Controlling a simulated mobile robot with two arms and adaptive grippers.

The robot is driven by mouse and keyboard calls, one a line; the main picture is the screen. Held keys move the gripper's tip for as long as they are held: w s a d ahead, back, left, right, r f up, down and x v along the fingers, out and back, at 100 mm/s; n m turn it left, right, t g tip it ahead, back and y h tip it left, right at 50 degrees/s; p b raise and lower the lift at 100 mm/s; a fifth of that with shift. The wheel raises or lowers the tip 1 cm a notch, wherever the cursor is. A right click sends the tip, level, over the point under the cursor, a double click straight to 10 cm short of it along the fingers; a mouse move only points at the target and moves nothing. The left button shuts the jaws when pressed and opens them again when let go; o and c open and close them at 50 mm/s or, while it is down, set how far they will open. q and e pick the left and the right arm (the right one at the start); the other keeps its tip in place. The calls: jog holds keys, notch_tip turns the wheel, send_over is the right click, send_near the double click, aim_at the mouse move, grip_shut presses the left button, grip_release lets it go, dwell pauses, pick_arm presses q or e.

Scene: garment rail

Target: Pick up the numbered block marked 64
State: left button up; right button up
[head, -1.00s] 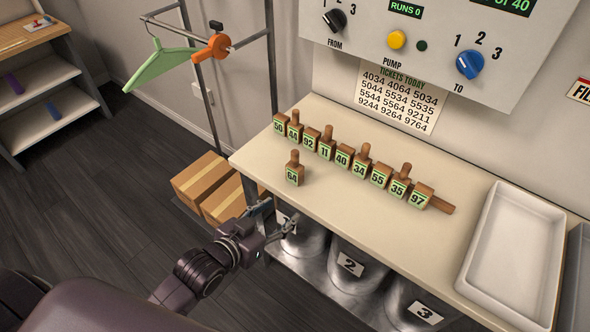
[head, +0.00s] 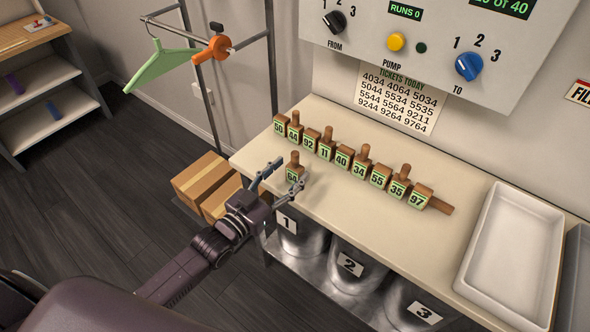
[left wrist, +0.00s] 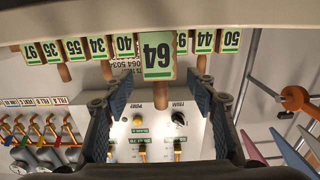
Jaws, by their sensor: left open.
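The block marked 64 (head: 294,172) is a small wooden block with a green label and a peg on top. It stands on the cream table, in front of the row of other blocks. My left gripper (head: 284,180) is open, its two fingers pointing at the block from the table's front edge. In the left wrist view the block 64 (left wrist: 157,55) appears upside down, centred between the open fingers and beyond their tips. It does not look gripped. My right gripper is not in view.
A row of numbered blocks (head: 343,156) stands behind block 64 on a wooden strip. A white tray (head: 466,260) is at the table's right. Numbered metal canisters (head: 348,272) are under the table, and cardboard boxes (head: 202,177) are to its left.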

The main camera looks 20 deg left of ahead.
aim_at(292, 170)
pick_arm(q)
jog(key=shift+x, duration=1.55)
jog(key=shift+f, duration=0.15)
jog(key=c, duration=1.2)
